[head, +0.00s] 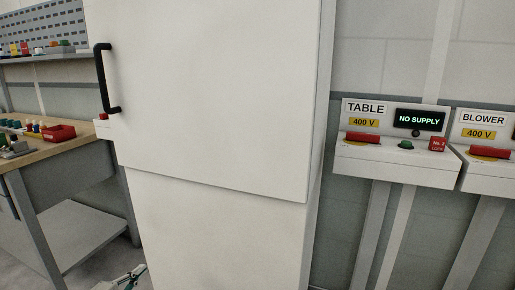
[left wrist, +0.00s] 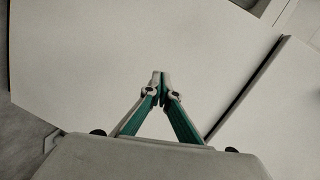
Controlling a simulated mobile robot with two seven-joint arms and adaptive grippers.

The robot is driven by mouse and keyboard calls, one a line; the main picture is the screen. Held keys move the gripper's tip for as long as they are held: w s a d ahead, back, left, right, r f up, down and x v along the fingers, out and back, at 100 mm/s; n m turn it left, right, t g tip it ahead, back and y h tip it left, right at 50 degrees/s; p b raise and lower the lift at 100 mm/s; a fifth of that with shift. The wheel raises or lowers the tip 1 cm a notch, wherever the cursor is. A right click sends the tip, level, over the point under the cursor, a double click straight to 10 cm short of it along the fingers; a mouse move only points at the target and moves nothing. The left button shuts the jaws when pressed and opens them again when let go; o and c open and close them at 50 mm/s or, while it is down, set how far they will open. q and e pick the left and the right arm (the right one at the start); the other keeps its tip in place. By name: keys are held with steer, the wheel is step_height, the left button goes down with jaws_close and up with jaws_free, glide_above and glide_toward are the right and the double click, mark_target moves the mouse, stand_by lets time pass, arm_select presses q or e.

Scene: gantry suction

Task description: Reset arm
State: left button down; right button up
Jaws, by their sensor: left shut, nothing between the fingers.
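My left gripper (head: 133,274) shows at the bottom edge of the head view, low in front of the white cabinet (head: 215,95). In the left wrist view my left gripper (left wrist: 160,76) has its two green-sided fingers meeting at the tips. It is shut and holds nothing. A pale flat surface (left wrist: 90,60) fills most of that view behind the fingers, with a dark gap line at the right. My right gripper is not in view.
A black handle (head: 104,78) is on the cabinet's left side. A workbench (head: 70,147) with a red bin (head: 58,133) stands at the left. At the right are the TABLE switch box (head: 385,165), its display reading NO SUPPLY, and the BLOWER switch box (head: 490,172).

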arm_select(q)
steer(key=s+d+f+n+g+y, duration=0.25)
steer(key=s+f, duration=0.25)
steer(key=s, duration=0.6)
steer(key=s+d+f+n+g+y, duration=0.1)
steer(key=s+d+f+n+y, duration=0.25)
steer(key=s, duration=0.75)
steer(key=s+a+n+g+y, duration=0.3)
steer(key=s+g, duration=0.5)
steer(key=s, duration=2.1)
steer(key=w+d+n+t+h, duration=0.4)
steer(key=w+d+t+h, duration=0.45)
steer(key=d, duration=0.75)
steer(key=shift+g, duration=0.9)
steer(key=r+p, duration=0.2)
steer(key=p, duration=0.2)
steer(key=r+p, duration=0.1)
steer(key=p, duration=0.3)
steer(key=r+p, duration=0.2)
steer(key=p, duration=0.2)
steer(key=shift+w+a+r, duration=0.3)
steer(key=shift+a, duration=0.1)
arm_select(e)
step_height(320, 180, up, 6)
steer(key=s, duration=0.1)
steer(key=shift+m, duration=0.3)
